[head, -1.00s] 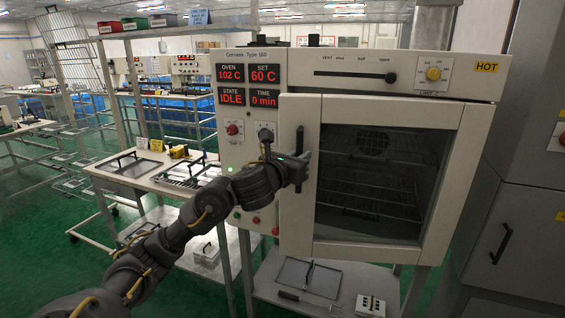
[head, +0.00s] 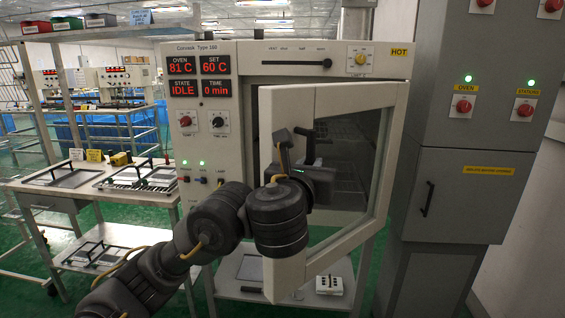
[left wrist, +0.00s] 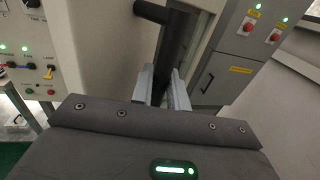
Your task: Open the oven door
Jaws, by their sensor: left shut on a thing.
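The oven (head: 205,135) is a white cabinet whose panel reads 81 C, set 60 C, IDLE and 0 min. Its door (head: 350,98), white-framed with a dark window, stands partly open. Its left edge is swung out toward me, and a dark gap shows between it and the oven front. My left gripper (head: 296,168) is at the door's left side, shut on the dark upright door handle. In the left wrist view the handle (left wrist: 174,45) runs between the two pale fingertips (left wrist: 161,92). My right gripper is not in view.
A grey cabinet (head: 460,190) with red switches and a HIGH-looking yellow label stands close on the right. A white cart (head: 100,190) with trays stands on the left. A shelf under the oven holds a tray and a small white block (head: 329,285).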

